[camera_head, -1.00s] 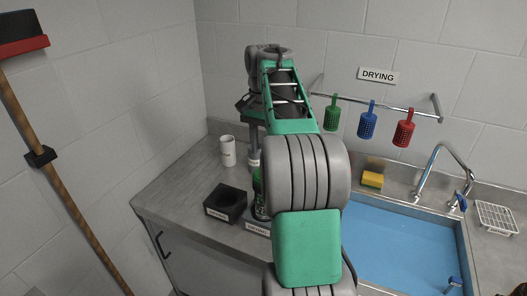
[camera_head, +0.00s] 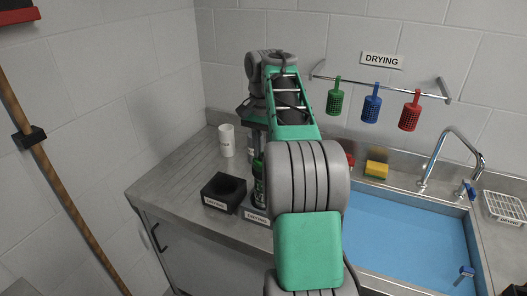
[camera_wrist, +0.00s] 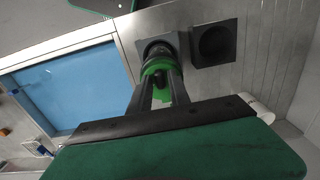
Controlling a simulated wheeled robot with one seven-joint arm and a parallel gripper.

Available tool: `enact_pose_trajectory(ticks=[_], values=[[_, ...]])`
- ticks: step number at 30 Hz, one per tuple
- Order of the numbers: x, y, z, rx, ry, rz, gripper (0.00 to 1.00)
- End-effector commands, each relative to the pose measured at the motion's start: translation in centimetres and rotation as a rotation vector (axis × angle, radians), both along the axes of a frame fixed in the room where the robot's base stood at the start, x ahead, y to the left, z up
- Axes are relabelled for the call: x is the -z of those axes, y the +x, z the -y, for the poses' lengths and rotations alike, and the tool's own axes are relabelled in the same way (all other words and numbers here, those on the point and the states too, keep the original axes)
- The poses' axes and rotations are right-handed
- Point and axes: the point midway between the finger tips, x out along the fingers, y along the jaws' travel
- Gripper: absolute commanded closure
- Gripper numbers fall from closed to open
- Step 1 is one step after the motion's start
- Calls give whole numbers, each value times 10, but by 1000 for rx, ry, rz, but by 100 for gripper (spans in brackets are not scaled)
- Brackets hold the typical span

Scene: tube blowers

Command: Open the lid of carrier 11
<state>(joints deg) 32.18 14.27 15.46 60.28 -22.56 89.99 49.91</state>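A dark carrier with green parts (camera_head: 259,185) stands upright in a labelled holder (camera_head: 256,217) on the counter, partly behind my arm. Its number is not readable. In the wrist view its green ringed top (camera_wrist: 157,67) shows at the fingertips, with a dark centre. My gripper (camera_wrist: 162,78) points down at it from above, one finger on each side of the green top. I cannot tell whether the fingers press on it or stand apart from it. The lid's edge and any catch are not clear. In the head view the fingertips are mostly hidden.
A black block with a round hole (camera_head: 223,192) stands left of the carrier, empty. A white cylinder (camera_head: 227,140) stands behind. A blue sink (camera_head: 410,235) with a tap (camera_head: 450,150) lies right. Green, blue and red baskets (camera_head: 371,108) hang on the wall rail.

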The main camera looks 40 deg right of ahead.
Motion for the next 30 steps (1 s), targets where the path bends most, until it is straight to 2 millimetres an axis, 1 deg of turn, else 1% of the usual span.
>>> enact_pose_trajectory(ticks=[1, 8, 23, 30], values=[[0, 0, 0, 0, 0, 0, 82], [0, 0, 0, 0, 0, 0, 100], [0, 0, 0, -6, 0, 0, 100], [0, -3, 2, -71, 0, 0, 100]])
